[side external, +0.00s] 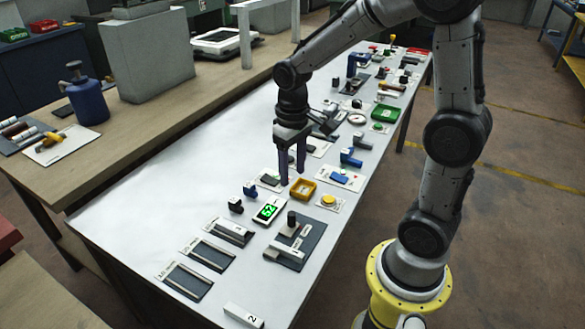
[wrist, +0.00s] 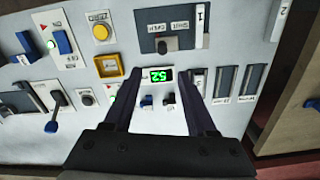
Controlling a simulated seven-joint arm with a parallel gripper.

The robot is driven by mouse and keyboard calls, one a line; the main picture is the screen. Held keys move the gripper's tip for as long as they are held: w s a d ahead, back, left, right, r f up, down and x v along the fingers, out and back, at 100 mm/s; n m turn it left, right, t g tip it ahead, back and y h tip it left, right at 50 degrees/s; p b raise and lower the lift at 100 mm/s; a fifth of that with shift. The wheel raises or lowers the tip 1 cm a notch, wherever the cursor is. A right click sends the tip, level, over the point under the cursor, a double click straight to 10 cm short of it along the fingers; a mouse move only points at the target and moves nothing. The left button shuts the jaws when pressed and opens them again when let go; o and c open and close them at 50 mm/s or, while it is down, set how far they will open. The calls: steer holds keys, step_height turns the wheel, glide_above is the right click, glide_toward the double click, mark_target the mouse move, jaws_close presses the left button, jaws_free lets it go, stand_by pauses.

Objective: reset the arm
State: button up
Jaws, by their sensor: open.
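My gripper (side external: 292,178) hangs from the arm with its fingers pointing down over the white panel table (side external: 150,205). Its two fingers are apart with nothing between them, and it appears to be above the panel, not touching it. That display also shows in the side view (side external: 268,210), below and left of the fingertips. A yellow-framed square dial (side external: 303,188) lies close to the fingertips.
A dark plate with a knob (side external: 297,243) and dark slots (side external: 188,281) lie toward the front. A white block marked 2 (side external: 243,316) is at the near edge. The table's left part is bare.

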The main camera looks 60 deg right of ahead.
steer(key=s+a+r+n+t, duration=0.1)
steer(key=s+a+r+t, duration=0.35)
steer(key=r, duration=0.45)
steer(key=s+a+n+t, duration=0.1)
steer(key=s, duration=0.8)
steer(key=shift+r, duration=0.3)
steer(key=shift+r, duration=0.1)
steer(key=shift+c, duration=0.2)
stand_by(1.4)
